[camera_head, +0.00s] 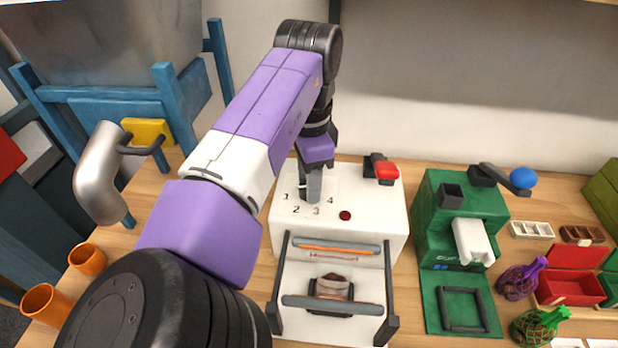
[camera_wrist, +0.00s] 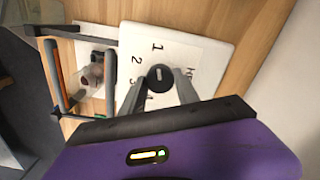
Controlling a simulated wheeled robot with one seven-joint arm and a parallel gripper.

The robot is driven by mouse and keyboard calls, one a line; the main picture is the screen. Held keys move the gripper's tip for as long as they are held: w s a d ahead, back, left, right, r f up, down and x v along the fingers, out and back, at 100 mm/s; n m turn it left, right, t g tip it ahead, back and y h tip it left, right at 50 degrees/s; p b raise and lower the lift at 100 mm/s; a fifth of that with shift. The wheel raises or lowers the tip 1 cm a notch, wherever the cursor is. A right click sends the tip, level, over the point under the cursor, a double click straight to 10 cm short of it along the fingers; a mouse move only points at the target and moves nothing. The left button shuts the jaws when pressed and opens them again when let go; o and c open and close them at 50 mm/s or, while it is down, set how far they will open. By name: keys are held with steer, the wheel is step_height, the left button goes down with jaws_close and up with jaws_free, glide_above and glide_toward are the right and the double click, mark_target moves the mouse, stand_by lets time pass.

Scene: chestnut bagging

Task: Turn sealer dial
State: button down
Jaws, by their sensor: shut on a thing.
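The white sealer (camera_head: 374,222) stands on the wooden table in the middle of the head view, with its top panel (camera_wrist: 190,50) also in the wrist view. Its panel bears the numbers 1, 2, 3 and 4. The round black dial (camera_wrist: 160,78) with a pale pointer mark sits among these numbers. My gripper (camera_head: 308,190) comes down from above onto the panel. In the wrist view its two fingers (camera_wrist: 166,88) are closed on the dial from either side. The dial is mostly hidden by the fingers in the head view.
The sealer has a red-knobbed lever (camera_head: 387,172), a red button (camera_head: 345,215) and a front frame holding a bag (camera_head: 332,287). A green machine (camera_head: 455,218) with a blue-knobbed lever stands to the right. Orange cups (camera_head: 87,259) are at the left.

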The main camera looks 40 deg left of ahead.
steer(key=shift+r+p, duration=0.15)
steer(key=shift+p, duration=0.15)
steer(key=n+p, duration=0.4)
steer(key=p, duration=0.1)
steer(key=shift+d+r+p, duration=0.1)
steer(key=shift+p, duration=0.2)
steer(key=n+p, duration=0.3)
steer(key=shift+f+n+p, duration=0.25)
steer(key=shift+n+p, duration=0.9)
steer(key=shift+n, duration=0.05)
steer(key=c, duration=0.9)
jaws_free()
steer(key=shift+r, duration=0.1)
